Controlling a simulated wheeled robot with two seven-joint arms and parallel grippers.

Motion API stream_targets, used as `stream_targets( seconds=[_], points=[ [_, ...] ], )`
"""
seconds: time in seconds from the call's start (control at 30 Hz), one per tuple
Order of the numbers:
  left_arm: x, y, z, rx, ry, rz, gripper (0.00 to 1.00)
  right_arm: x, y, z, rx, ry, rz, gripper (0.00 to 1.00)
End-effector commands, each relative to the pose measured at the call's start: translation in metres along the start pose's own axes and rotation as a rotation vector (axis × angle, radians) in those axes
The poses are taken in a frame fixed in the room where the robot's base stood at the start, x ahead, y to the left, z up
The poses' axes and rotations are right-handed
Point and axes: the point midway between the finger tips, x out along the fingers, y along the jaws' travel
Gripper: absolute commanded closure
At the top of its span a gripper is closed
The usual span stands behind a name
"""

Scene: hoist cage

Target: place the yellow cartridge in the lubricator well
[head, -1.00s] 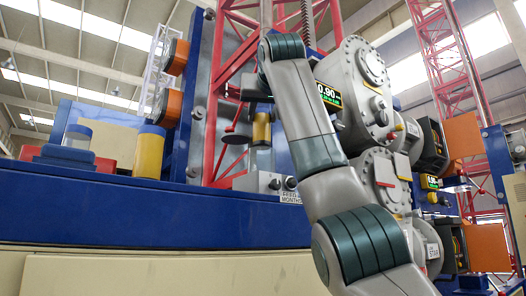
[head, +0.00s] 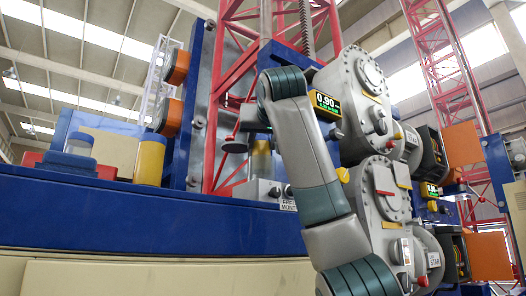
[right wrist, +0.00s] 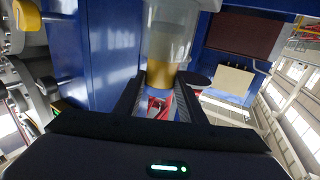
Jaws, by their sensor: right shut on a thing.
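The yellow cartridge (right wrist: 160,74) sits between the two fingers of my right gripper (right wrist: 163,88) in the right wrist view, and the gripper is shut on it. Its far part goes into a clear cup (right wrist: 170,30), which looks like the lubricator well; yellow shows through its wall. Whether it is fully seated I cannot tell. In the head view the held cartridge (head: 261,161) is upright below my right gripper (head: 261,137), partly hidden by my arm. My left gripper is not in view.
A dark disc (head: 234,147) lies close left of the gripper. Grey round housings (head: 365,95) stand right of my arm.

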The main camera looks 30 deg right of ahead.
Motion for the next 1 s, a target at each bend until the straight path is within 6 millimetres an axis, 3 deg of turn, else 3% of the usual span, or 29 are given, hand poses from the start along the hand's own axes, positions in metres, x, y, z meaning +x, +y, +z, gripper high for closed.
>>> stream_targets(
  seconds=[0.23, 0.7, 0.73, 0.77, 0.8, 1.0],
  points=[
    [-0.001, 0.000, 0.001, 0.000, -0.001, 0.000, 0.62, 0.000, 0.000, 0.022, 0.000, 0.001, 0.000, 0.90],
    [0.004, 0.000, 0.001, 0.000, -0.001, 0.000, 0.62, 0.000, 0.000, 0.028, 0.001, 0.000, 0.000, 0.90],
    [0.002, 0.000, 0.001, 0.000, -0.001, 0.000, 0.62, 0.000, 0.000, 0.027, 0.000, 0.000, 0.000, 0.56],
    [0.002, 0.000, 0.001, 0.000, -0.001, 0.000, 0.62, 0.000, 0.000, 0.026, 0.000, -0.001, 0.000, 0.49],
    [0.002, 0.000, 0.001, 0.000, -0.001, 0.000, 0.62, 0.000, 0.000, 0.026, 0.000, -0.001, 0.000, 0.45],
    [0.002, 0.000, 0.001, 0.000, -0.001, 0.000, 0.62, 0.000, 0.000, 0.026, 0.000, -0.001, 0.000, 0.45]
  ],
)
